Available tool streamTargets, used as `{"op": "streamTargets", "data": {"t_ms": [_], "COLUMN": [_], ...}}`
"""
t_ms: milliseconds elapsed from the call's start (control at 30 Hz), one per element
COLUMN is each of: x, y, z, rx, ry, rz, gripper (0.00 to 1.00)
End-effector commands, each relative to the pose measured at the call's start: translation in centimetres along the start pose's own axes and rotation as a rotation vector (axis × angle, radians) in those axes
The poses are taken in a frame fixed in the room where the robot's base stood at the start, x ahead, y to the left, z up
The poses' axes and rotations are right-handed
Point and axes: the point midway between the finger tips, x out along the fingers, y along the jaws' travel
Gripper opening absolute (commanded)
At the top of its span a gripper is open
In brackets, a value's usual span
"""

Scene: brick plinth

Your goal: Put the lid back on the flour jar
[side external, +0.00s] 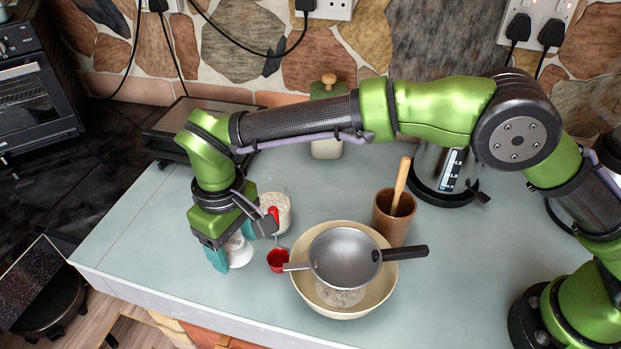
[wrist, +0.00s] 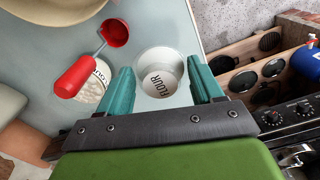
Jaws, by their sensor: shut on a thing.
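My gripper (side external: 232,252) points down near the counter's front left edge. It is shut on a white round lid (side external: 240,251), which carries the word FLOUR and shows between the teal fingers in the wrist view (wrist: 160,72). I cannot tell whether the lid touches the counter. The glass flour jar (side external: 277,206) stands just behind and right of my gripper, with white flour inside. It is partly hidden by my gripper. In the wrist view, the jar (wrist: 97,88) lies left of the fingers, partly behind a red scoop's handle.
The red scoop (side external: 278,261) is beside the jar, its handle upward. A cream bowl (side external: 377,294) with a metal sieve (side external: 345,258) across it stands to the right. Behind are a brown pot (side external: 392,228) with a wooden handle and a green-topped container (side external: 326,148).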

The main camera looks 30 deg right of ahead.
Motion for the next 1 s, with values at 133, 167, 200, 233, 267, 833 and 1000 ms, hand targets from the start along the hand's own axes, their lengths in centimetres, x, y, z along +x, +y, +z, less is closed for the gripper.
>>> {"op": "streamTargets", "data": {"t_ms": [133,167,200,233,267,833,1000], "x": [-1.8,-2.2,-2.9,-3.4,-4.0,-7.4,-5.8], "y": [3.9,4.9,6.3,7.4,8.5,14.2,14.2], "z": [-1.7,-2.1,-2.6,-2.9,-3.1,-3.1,-3.1], "rx": [0.067,0.081,0.092,0.099,0.104,0.004,0.004], "ry": [0.023,0.028,0.031,0.034,0.035,-0.001,-0.002], "rz": [0.003,0.004,0.005,0.006,0.008,0.003,0.002], "gripper": [0.36,0.36,0.36,0.36,0.36,0.36,0.36]}}
